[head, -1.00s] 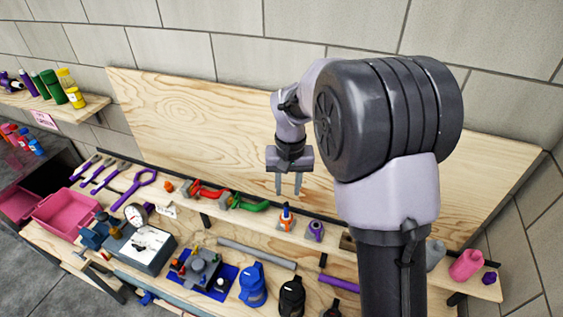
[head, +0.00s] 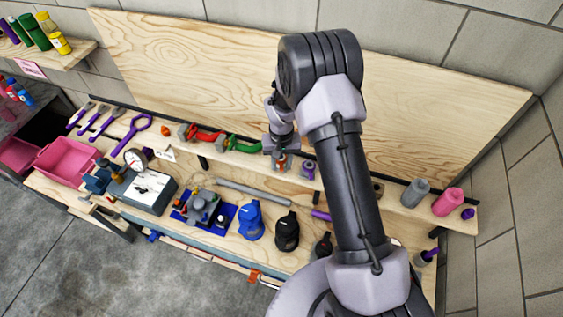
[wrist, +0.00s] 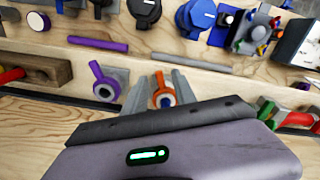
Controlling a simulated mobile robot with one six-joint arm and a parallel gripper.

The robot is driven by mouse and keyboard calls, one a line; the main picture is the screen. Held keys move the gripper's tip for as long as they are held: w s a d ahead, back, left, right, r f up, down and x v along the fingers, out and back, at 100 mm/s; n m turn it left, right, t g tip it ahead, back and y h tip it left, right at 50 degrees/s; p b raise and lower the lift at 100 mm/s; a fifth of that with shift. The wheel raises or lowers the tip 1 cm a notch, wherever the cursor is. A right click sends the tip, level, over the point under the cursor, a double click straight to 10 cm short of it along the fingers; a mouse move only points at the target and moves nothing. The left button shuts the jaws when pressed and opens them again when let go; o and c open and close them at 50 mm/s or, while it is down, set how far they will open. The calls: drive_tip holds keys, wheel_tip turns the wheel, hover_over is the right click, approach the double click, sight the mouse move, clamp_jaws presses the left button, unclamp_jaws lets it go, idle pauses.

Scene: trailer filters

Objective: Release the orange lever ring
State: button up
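The orange lever ring (wrist: 157,99), with a pale and dark centre, sits at the shelf in the wrist view, its lever pointing away from my gripper. It also shows in the head view (head: 281,165), partly hidden by my gripper. My gripper (wrist: 160,80) is low over it, with one grey finger on each side of the ring. The fingers stand apart and look open; whether they touch the ring is hard to tell. In the head view the fingertips are mostly hidden behind the wrist.
A purple lever ring (wrist: 105,86) on a grey block is close to the left finger in the wrist view. Green (head: 243,144) and red (head: 205,134) clamps lie left along the shelf. Blue (head: 250,221) and black (head: 287,232) items and a grey rod (head: 252,193) occupy the lower bench.

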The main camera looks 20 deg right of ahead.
drive_tip(key=shift+f, duration=0.2)
drive_tip(key=shift+c, duration=0.4)
clamp_jaws()
drive_tip(key=shift+d+f+n+b, duration=0.2)
drive_tip(key=shift+n+b, duration=0.1)
drive_tip(key=shift+b, duration=0.35)
drive_tip(key=shift+d+n+b, duration=0.15)
drive_tip(key=shift+n+b, duration=0.35)
drive_tip(key=shift+b, duration=0.05)
drive_tip(key=shift+s+d+r+n, duration=0.1)
drive_tip(key=shift+d+r+n, duration=0.1)
drive_tip(key=shift+n, duration=0.2)
drive_tip(key=shift+o, duration=0.4)
unclamp_jaws()
